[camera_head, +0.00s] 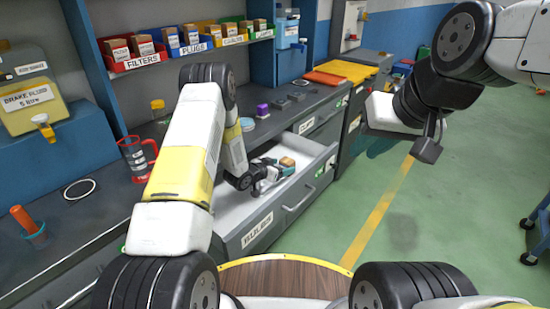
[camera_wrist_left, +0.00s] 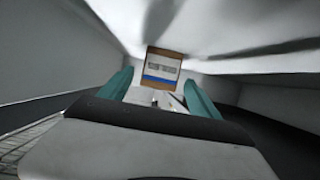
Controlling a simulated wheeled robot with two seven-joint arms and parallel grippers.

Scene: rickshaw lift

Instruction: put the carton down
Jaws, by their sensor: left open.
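The carton (camera_head: 287,162) is a small brown box inside the open drawer (camera_head: 244,220). In the left wrist view the carton (camera_wrist_left: 162,68) shows a white label with a blue stripe. My left gripper (camera_head: 278,169) is down in the drawer with its teal fingers (camera_wrist_left: 158,88) spread open, pointing at the carton. The carton is just at or beyond the fingertips; I cannot tell whether they touch it.
The drawer walls stand close around my left gripper. The dark worktop (camera_head: 95,215) holds a red-framed jug (camera_head: 137,158), a ring (camera_head: 79,189) and a purple-topped item (camera_head: 262,110). Shelf bins (camera_head: 135,62) hold similar cartons. The green floor (camera_head: 440,220) at right is mostly clear.

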